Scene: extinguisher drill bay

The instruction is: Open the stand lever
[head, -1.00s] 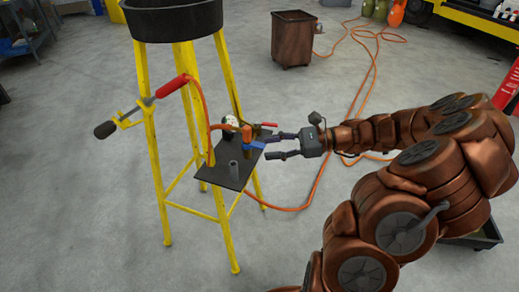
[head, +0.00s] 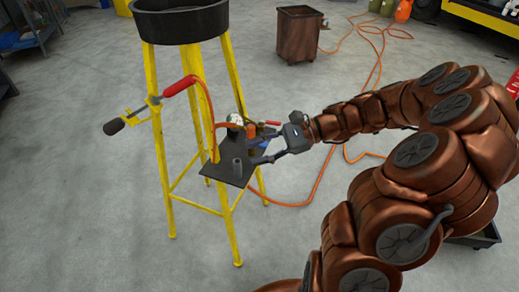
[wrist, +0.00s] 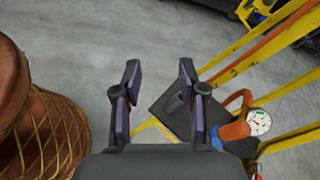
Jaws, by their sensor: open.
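The yellow stand (head: 160,150) carries a black plate (head: 222,171), which also shows in the wrist view (wrist: 167,117). On the plate is an orange valve fitting (wrist: 234,131) with a white dial gauge (wrist: 258,122) beside it. A small blue lever (wrist: 214,139) sits at the fitting, partly hidden by my right finger in the wrist view. A short red handle (head: 271,123) sticks out behind the fitting. My gripper (head: 256,147) is open and empty at the plate's right edge, fingers pointing left. In the wrist view its fingertips (wrist: 160,70) are wide apart; contact with the lever cannot be told.
A black basin (head: 180,22) tops the stand. An orange hose (head: 312,180) runs across the floor. A brown bin (head: 299,35) stands behind. Grey floor around the stand is mostly clear.

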